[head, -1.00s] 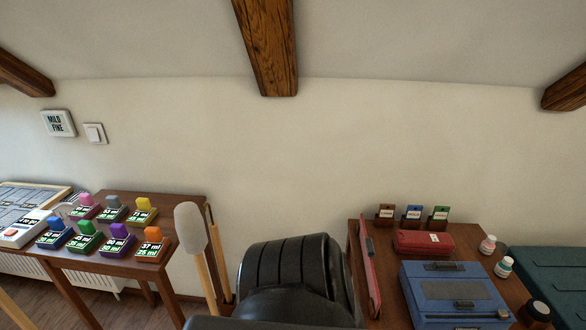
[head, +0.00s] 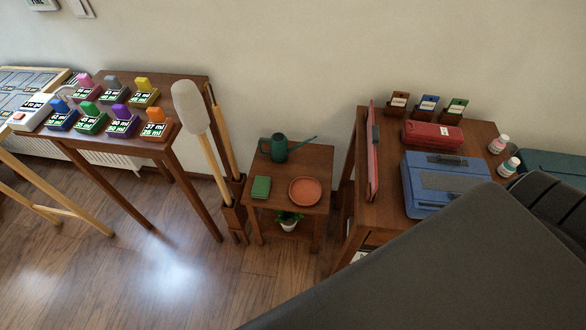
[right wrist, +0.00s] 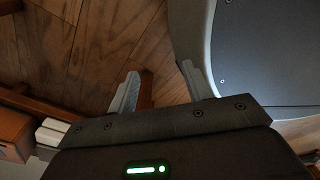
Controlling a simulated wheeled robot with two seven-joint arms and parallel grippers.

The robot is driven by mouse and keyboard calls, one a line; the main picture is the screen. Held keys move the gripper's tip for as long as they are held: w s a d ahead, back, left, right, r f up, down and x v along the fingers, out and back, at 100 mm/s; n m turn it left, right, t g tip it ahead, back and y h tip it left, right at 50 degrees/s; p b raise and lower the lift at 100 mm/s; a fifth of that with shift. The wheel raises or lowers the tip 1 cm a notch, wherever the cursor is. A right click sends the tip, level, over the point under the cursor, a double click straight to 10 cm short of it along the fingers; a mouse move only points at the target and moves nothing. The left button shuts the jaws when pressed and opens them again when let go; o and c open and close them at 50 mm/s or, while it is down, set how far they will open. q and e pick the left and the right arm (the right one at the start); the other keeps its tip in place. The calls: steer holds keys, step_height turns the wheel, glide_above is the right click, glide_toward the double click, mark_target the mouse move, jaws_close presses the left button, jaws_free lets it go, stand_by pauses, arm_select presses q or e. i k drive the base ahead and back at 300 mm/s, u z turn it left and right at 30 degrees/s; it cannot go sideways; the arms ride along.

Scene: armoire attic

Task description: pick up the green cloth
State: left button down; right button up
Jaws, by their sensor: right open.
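A small green folded item, which looks like the green cloth (head: 261,187), lies on the left front part of a low wooden side table (head: 313,228) in the head view. A dark green watering can (head: 279,148) stands behind it, and a round terracotta saucer (head: 305,191) lies to its right. My right gripper (right wrist: 160,75) is open and empty in the right wrist view, with wooden floor beyond its fingers. The cloth does not show in that view. Neither gripper shows in the head view.
A potted plant (head: 289,219) stands below the side table's top. Long-handled tools in a stand (head: 233,215) are close on its left. A taller table (head: 381,212) with a blue case (head: 440,205) is on its right. Open floor (head: 170,265) lies at front left.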

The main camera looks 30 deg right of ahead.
mark_target(261, 186)
steer(key=z, duration=0.35)
steer(key=i, duration=0.5)
steer(key=z, duration=2.2)
steer(key=k, duration=1.2)
steer(key=u, duration=1.95)
steer(key=i, duration=0.5)
steer(key=u, duration=0.05)
